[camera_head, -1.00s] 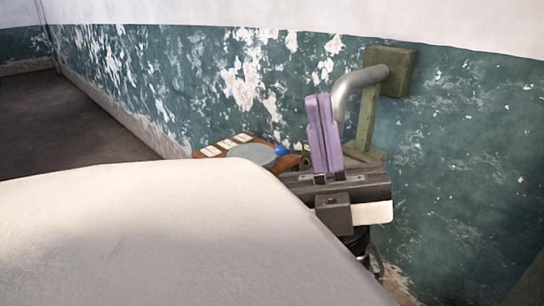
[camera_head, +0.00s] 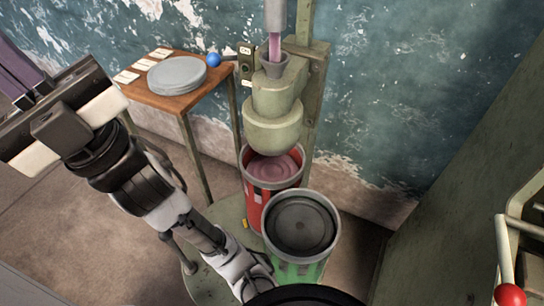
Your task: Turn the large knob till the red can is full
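The red can (camera_head: 256,208) stands on the pale green machine's base, under its rounded spout. Swirled pink liquid shows inside, below the rim. Above, a pink stream runs from a grey pipe into a funnel (camera_head: 275,64). A blue ball knob (camera_head: 213,60) sits on a short dark lever beside the machine's post. A red ball knob (camera_head: 510,295) is at the lower right edge. I cannot tell which is the large knob. My gripper (camera_head: 20,72) is at the far left, away from both knobs. Its purple fingers are together and empty; their tips are cut off.
A green can (camera_head: 298,268) with a dark grey top stands in front of the red can. A small wooden table (camera_head: 188,101) holds grey discs (camera_head: 177,75) and white cards (camera_head: 128,77). A green panel (camera_head: 450,200) stands at right. My arm crosses the lower left.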

